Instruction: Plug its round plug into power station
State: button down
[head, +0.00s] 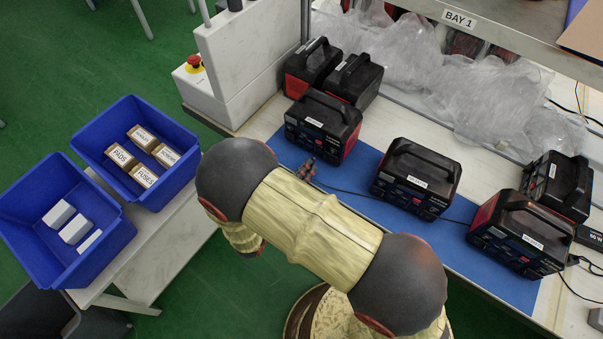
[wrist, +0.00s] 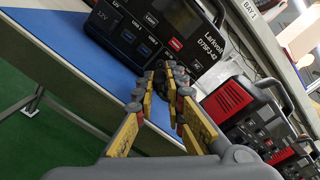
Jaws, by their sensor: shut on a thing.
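My gripper (head: 306,170) is low over the blue mat, in front of a black power station (head: 322,124) with a carry handle and a white label. The wrist view shows a power station's front panel (wrist: 205,42) close beyond the fingertips, with labelled ports. My gripper (wrist: 166,76) has its yellow and grey fingers closed together at the tips on a small dark plug, mostly hidden by them. A thin black cable (head: 345,191) runs right from the gripper across the mat. I cannot tell whether the plug touches the panel.
Another power station (head: 416,178) stands to the right on the blue mat (head: 372,160), with more at the far right (head: 520,235) and behind. Plastic wrap (head: 480,95) lies at the back. Blue bins (head: 95,245) with boxes stand left.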

aim_at(313, 160)
jog(key=shift+x, duration=1.05)
jog(key=shift+r+p, duration=0.15)
jog(key=shift+p, duration=0.35)
jog(key=shift+p+x, duration=0.5)
jog(key=shift+x, duration=0.6)
dwell(1.8)
jog(key=shift+s+a, duration=0.2)
dwell(0.7)
jog(key=shift+w+d+p, duration=0.4)
jog(key=shift+w+p, duration=0.05)
dwell(0.9)
jog(key=shift+s+a, duration=0.15)
jog(key=shift+s, duration=0.1)
jog(key=shift+w+p, duration=0.15)
jog(key=shift+p, duration=0.15)
dwell(0.7)
